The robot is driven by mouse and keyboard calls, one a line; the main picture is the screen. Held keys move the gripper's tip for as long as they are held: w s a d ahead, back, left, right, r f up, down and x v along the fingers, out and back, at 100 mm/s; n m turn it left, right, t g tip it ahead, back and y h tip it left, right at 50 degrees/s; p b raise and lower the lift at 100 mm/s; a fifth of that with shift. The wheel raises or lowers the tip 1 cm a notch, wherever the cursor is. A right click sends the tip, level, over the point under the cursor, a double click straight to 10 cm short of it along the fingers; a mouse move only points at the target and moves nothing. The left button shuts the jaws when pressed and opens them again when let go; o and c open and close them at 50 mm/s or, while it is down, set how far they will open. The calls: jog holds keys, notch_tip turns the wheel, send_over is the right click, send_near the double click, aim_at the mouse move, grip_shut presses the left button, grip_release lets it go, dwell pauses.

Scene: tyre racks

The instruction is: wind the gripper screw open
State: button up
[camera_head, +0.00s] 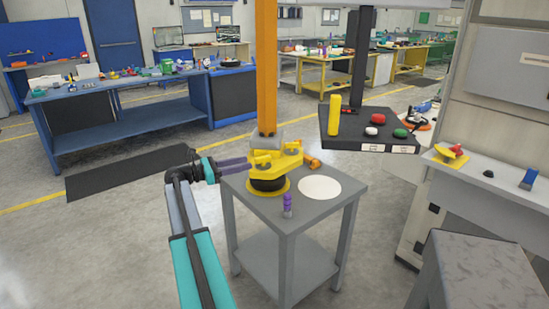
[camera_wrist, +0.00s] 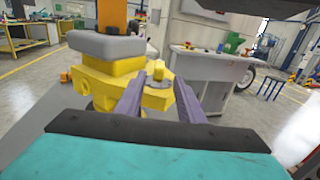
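A yellow clamp-like device (camera_head: 272,158) hangs under the orange column (camera_head: 266,70), over a black round part (camera_head: 268,184) on a yellow ring (camera_head: 268,194) on the small grey table (camera_head: 300,219). In the wrist view, the yellow body (camera_wrist: 105,85) carries an upright yellow knob (camera_wrist: 159,70) by a grey ring (camera_wrist: 158,86). Which part is the screw I cannot tell for sure. My gripper (camera_head: 243,163) is at the device's left side. In the wrist view, its purple fingers (camera_wrist: 160,80) are apart, with the knob showing between their tips. I cannot tell whether they touch it.
A white disc (camera_head: 320,187) and a small purple item (camera_head: 287,206) are on the table. An orange cylinder (camera_head: 312,162) juts from the device's right.

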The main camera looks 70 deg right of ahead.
aim_at(263, 161)
jog(key=p+x, duration=0.2)
jog(key=x, duration=1.1)
jog(key=shift+s+d, duration=0.15)
jog(key=shift+d, duration=0.05)
grip_shut()
